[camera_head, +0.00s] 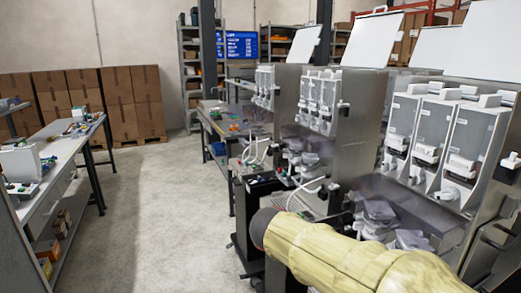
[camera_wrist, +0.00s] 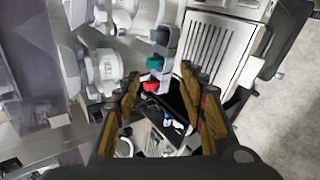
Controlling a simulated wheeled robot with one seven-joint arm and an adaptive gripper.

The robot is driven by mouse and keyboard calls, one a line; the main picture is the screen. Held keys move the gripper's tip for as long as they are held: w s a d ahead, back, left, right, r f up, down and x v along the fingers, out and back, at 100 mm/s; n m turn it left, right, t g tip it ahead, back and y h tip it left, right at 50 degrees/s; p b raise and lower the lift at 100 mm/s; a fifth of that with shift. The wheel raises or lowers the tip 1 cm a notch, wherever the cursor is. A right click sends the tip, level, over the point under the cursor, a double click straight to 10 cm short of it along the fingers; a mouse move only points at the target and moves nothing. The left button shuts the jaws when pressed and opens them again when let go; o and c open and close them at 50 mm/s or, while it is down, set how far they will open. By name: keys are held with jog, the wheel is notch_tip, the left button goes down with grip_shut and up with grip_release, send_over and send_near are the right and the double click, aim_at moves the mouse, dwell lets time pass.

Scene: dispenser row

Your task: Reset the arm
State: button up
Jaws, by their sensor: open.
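My arm (camera_head: 350,255) reaches in from the lower right of the head view, clad in a yellowish cover, with its dark end near the dispenser row. My gripper (camera_wrist: 162,88) shows in the wrist view, its brown-padded fingers spread apart with nothing held between them. Past the fingertips is a grey part with a green button (camera_wrist: 157,62) and a red button (camera_wrist: 151,86). In the head view the gripper's fingers cannot be made out clearly.
Dispensers (camera_head: 440,140) with white fronts line the right side, with bagged items below. A ridged metal tray (camera_wrist: 215,50) lies beside the buttons. A workbench (camera_head: 60,165) stands at left, cardboard boxes (camera_head: 115,95) at the back. The floor (camera_head: 160,210) between is clear.

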jog(key=s+a+f+m+g+y, duration=0.1)
jog(key=s+a+f+m+y, duration=0.15)
jog(key=s, duration=0.55)
jog(key=s+a+f+m+y, duration=0.1)
jog(key=s+f+y, duration=0.3)
jog(key=s, duration=0.3)
jog(key=s+d+r+m+t+y, duration=0.1)
jog(key=s+r+m+t+y, duration=0.1)
jog(key=s, duration=0.6)
jog(key=shift+d+r+m+p, duration=0.25)
jog(key=shift+d+m+p, duration=0.2)
jog(key=shift+m, duration=0.4)
